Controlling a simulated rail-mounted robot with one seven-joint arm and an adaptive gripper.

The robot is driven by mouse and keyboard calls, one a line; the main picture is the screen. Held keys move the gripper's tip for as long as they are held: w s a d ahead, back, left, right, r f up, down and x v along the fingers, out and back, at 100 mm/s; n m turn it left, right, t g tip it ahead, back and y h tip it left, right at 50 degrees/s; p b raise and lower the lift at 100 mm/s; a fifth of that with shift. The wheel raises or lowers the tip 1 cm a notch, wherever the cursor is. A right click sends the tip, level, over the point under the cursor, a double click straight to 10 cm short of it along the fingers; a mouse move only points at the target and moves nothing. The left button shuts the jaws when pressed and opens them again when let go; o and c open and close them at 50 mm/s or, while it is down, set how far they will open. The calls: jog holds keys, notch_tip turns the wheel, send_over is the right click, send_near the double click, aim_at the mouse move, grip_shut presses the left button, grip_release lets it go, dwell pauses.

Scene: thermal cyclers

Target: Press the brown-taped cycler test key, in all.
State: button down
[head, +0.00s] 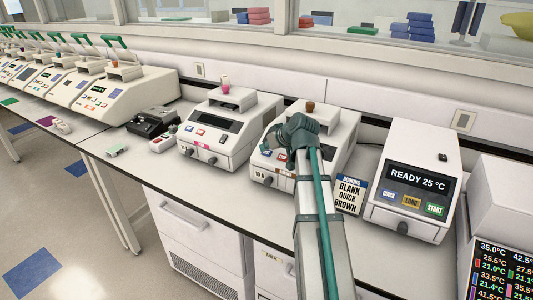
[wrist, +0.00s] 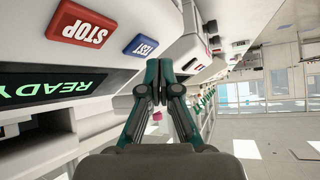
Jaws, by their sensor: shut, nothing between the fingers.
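The cycler (head: 337,148) with a brown knob stands right of centre in the head view. A small brown patch is on its front, beside my arm. In the wrist view its panel appears upside down, with a blue TEST key (wrist: 141,46), a red STOP key (wrist: 87,24) and a dark display (wrist: 50,84) reading READY in green. My gripper (wrist: 157,66) is shut and empty, its fingertips just right of and below the TEST key in the picture. I cannot tell whether they touch the panel. In the head view my arm covers part of the cycler front and hides the fingertips.
A card (head: 349,194) reading BLANK, QUICK, BROWN stands to the right. Beyond it is a cycler (head: 416,150) reading READY 25 °C. A pink-taped cycler (head: 235,105) stands to the left.

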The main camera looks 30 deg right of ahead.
jog(key=shift+f, duration=0.1)
dwell(0.3)
jog(key=shift+w+d+f+b, duration=0.15)
jog(key=shift+f+b, duration=0.15)
jog(key=shift+d+f, duration=0.15)
jog(key=shift+f, duration=0.15)
dwell(0.8)
jog(key=shift+r, duration=0.1)
jog(key=shift+a+r, duration=0.35)
jog(key=shift+r, duration=0.25)
jog(key=shift+r+p, duration=0.1)
jog(key=shift+p, duration=0.2)
jog(key=r+p, duration=0.1)
jog(key=s+a+r, duration=0.1)
jog(key=a+r+p, duration=0.1)
jog(key=r, duration=0.1)
jog(key=shift+s+r+p, duration=0.1)
jog(key=shift+s+p, duration=0.2)
jog(key=shift+p, duration=0.05)
dwell(0.6)
